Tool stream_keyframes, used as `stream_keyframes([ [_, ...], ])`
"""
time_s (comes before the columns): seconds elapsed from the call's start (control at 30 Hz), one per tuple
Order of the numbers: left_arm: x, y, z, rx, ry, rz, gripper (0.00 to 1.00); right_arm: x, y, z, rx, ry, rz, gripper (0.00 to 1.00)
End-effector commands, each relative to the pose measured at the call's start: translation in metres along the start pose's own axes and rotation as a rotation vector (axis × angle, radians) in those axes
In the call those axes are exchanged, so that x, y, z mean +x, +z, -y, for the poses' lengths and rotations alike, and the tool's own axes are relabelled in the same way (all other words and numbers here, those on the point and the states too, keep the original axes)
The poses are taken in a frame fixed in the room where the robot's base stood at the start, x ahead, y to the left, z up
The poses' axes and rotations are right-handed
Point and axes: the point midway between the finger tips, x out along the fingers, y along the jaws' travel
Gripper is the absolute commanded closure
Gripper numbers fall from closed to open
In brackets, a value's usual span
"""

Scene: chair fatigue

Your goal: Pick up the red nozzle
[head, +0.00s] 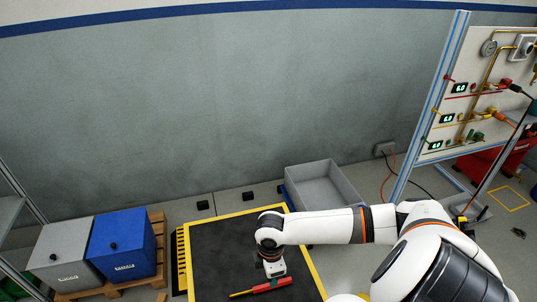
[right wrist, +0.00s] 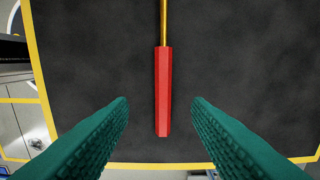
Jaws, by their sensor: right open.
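The red nozzle (head: 272,284) lies on a black mat with a yellow border (head: 215,245). It has a red handle and a thin brass-coloured rod pointing left in the head view. In the right wrist view the red handle (right wrist: 162,92) stands between the two green fingers, with the rod running up out of the picture. My right gripper (head: 272,268) is over the handle in the head view, and its open fingers show in the right wrist view (right wrist: 160,105). The fingers are on both sides of the handle, apart from it. My left gripper is not in view.
A grey box (head: 62,255) and a blue box (head: 122,245) stand on a wooden pallet at the left. An empty grey crate (head: 322,184) is behind the mat. A panel with gauges and hoses (head: 485,95) stands at the right. The mat around the nozzle is clear.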

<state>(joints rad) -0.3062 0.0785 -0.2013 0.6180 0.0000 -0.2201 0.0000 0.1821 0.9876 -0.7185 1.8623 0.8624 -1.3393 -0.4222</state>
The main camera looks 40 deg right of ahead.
Motion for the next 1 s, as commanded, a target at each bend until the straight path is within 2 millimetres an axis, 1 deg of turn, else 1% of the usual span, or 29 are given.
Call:
stream_keyframes([
  [0.03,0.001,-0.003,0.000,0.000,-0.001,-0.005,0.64,0.008,0.000,0.000,0.002,0.001,0.000,0.55],
  [0.1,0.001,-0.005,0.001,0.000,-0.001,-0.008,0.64,0.014,0.000,0.001,0.003,-0.001,0.000,0.55],
  [0.27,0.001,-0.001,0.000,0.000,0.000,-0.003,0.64,0.025,-0.002,0.001,0.002,0.000,0.000,0.55],
  [0.43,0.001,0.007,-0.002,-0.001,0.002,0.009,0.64,0.050,-0.008,0.002,0.003,0.000,-0.001,0.55],
  [0.53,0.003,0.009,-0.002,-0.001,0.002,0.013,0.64,0.063,-0.007,0.002,0.003,-0.001,0.001,0.55],
  [0.63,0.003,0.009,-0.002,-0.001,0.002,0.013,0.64,0.069,-0.007,0.003,0.002,-0.003,0.000,0.55],
  [0.87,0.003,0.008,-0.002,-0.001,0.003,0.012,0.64,0.070,-0.008,0.003,0.001,-0.003,0.000,0.55],
  [1.0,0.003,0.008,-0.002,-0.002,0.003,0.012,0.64,0.070,-0.008,0.003,0.001,-0.003,0.000,0.78],
])
